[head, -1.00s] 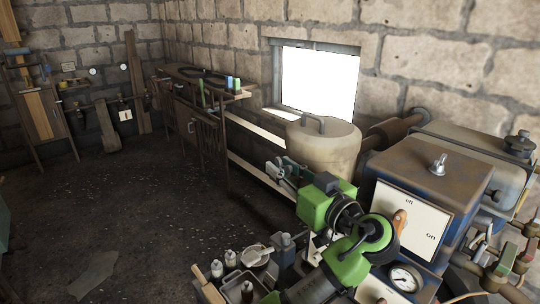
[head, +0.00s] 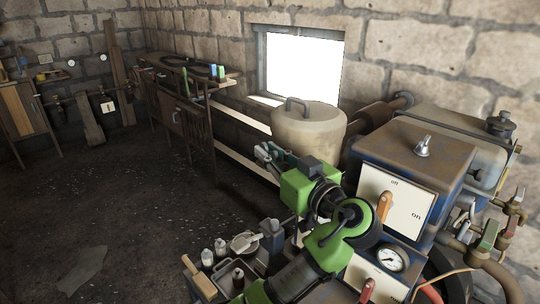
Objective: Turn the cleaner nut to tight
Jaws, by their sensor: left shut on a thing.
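A pale metal wing nut (head: 423,146), which I take to be the cleaner nut, stands on top of the worn blue-brown box at the right. Whether it is loose or tight cannot be told. My left gripper (head: 266,154), at the end of the green arm, is left of the wing nut and well apart from it. It is in front of the beige canister with a handle (head: 308,132). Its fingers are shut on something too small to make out. My right gripper is not in view.
The blue-brown box (head: 404,160) has a panel (head: 398,202) marked off and on, with an orange lever (head: 384,207). A gauge (head: 390,259) sits below. Brass valves (head: 487,235) stand at the right. A tray (head: 225,275) with bottles is at the bottom. Open floor lies left.

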